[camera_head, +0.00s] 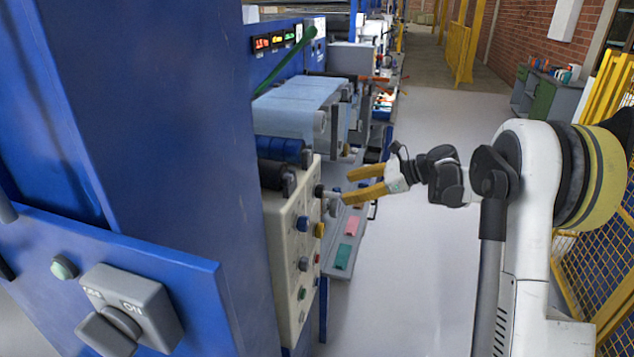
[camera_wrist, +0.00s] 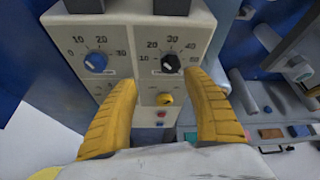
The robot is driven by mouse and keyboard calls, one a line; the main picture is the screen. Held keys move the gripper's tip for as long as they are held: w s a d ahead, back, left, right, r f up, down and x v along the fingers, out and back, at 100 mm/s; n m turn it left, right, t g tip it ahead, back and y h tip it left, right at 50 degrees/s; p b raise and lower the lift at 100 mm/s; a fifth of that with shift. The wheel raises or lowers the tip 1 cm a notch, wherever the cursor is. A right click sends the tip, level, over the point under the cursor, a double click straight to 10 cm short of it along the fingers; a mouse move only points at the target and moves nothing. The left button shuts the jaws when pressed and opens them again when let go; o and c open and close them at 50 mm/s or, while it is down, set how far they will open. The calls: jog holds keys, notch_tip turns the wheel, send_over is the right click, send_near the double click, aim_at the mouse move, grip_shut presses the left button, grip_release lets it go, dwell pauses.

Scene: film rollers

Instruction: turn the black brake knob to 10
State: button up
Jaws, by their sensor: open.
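The black brake knob (camera_wrist: 171,63) is on the upper right of the cream control panel (camera_wrist: 127,33) in the wrist view. It has a printed scale, with 10, 20, 30 and 50 legible around it. Where its pale mark points is too small to tell surely. My gripper (camera_wrist: 162,82) is open, its yellow fingers spread on either side below the knob and apart from it.
A blue knob (camera_wrist: 96,62) with its own scale is left of the black one. A yellow knob (camera_wrist: 165,99) is just below, between my fingers. Rollers and a blue machine body (camera_head: 165,130) lie left and behind. Floor (camera_head: 430,260) to the right is clear.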

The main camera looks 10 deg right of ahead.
aim_at(324, 191)
jog(key=shift+m+t+y, duration=0.3)
jog(key=shift+m+y, duration=0.1)
jog(key=shift+m, duration=0.3)
jog(key=b+x, duration=0.1)
jog(key=x, duration=0.2)
jog(key=w+d+x, duration=0.1)
jog(key=x, duration=0.2)
jog(key=f+b+x, duration=0.1)
jog(key=x, duration=0.3)
jog(key=shift+w+d+b, duration=0.2)
jog(key=shift+w+b, duration=0.15)
jog(key=shift+w, duration=0.05)
jog(key=c, duration=1.2)
